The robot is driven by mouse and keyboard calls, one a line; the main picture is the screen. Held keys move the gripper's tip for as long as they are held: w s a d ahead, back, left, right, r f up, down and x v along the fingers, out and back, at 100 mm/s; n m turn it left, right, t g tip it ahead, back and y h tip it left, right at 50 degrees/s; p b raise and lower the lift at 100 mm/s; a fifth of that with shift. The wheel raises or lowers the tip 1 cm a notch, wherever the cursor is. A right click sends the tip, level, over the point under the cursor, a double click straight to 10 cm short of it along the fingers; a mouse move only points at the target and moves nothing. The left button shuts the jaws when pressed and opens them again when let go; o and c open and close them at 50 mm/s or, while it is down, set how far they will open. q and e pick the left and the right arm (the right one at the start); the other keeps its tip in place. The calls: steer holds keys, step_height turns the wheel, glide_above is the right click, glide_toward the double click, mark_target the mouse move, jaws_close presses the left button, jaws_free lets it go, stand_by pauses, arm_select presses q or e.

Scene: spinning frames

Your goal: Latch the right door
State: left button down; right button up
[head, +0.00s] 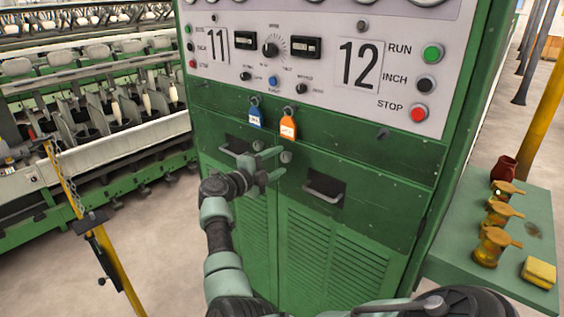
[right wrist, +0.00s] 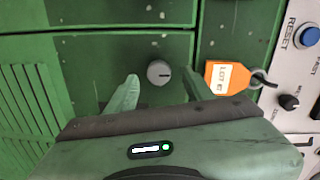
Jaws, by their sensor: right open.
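The green louvered right door (head: 335,250) of the cabinet sits flush in its frame, with a recessed pull handle (head: 323,193) near its top. A small round grey latch knob (head: 286,157) is at its upper left; the right wrist view shows the knob (right wrist: 158,72) with a dark mark from its centre toward picture right. My right gripper (head: 280,164) is open in front of the knob. In the wrist view its fingers lie either side of the knob, with visible gaps; contact is not seen. My left gripper is not in view.
An orange tag (head: 288,127) hangs just above the knob, close to my fingers. A blue tag (head: 255,117) hangs to its left above the left door (head: 240,215). A green side table (head: 460,262) with brass-coloured pots stands at right. A yellow post (head: 115,268) stands at left.

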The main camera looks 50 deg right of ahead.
steer(key=a, duration=0.3)
steer(key=a+b, duration=0.1)
steer(key=a, duration=0.1)
steer(key=shift+s+r, duration=0.15)
steer(key=shift+s, duration=0.1)
